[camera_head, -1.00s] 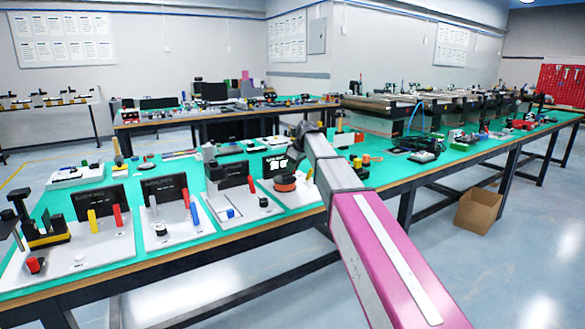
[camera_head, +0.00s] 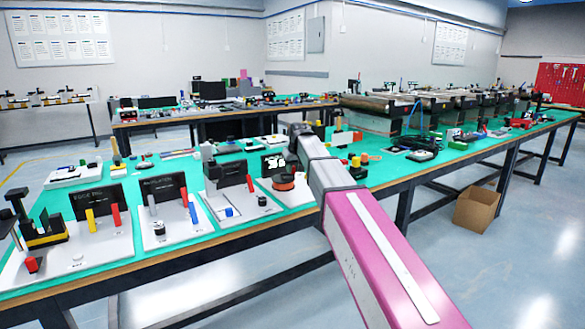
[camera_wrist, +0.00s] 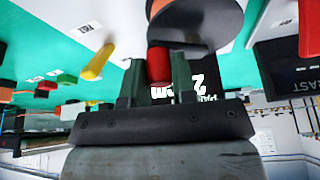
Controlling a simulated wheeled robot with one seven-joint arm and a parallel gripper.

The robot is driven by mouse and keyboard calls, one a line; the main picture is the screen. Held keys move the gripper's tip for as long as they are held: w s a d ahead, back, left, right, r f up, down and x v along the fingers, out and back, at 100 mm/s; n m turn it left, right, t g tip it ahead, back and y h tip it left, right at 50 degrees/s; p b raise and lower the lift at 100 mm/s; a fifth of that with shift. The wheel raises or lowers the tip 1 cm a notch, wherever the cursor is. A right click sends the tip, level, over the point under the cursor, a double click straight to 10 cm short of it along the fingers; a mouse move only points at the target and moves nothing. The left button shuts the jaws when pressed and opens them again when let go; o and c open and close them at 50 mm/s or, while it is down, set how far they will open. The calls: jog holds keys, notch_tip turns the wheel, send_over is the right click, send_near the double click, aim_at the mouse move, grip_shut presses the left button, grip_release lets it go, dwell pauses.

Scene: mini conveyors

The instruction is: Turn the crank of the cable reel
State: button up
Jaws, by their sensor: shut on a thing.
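The cable reel (camera_head: 284,183) stands on a white base plate near the front of the green-topped bench, left of my arm. Its disc (camera_wrist: 205,22) is at the top of the wrist view, dark on its face with an orange part beside it. The red crank handle (camera_wrist: 158,60) sits between the fingers of my gripper (camera_wrist: 157,78), which is shut on it. In the head view my arm reaches over the bench to the reel, and the fingers and handle cannot be made out clearly there.
A black sign (camera_head: 275,163) stands behind the reel. To the left are more white plates with black panels (camera_head: 163,189) and coloured levers. Yellow and red pieces (camera_head: 359,161) lie to the right of my wrist. A cardboard box (camera_head: 476,208) is on the floor at right.

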jog(key=shift+s+a+m+h, duration=0.1)
jog(key=shift+s+m+h, duration=0.25)
jog(key=shift+m, duration=0.55)
jog(key=shift+s+m+h, duration=0.25)
jog(key=shift+m+h, duration=0.1)
jog(key=shift+m, duration=0.55)
jog(key=o, duration=0.9)
jog(key=v, duration=1.1)
jog(key=shift+s+f, duration=0.15)
jog(key=shift+s, duration=0.05)
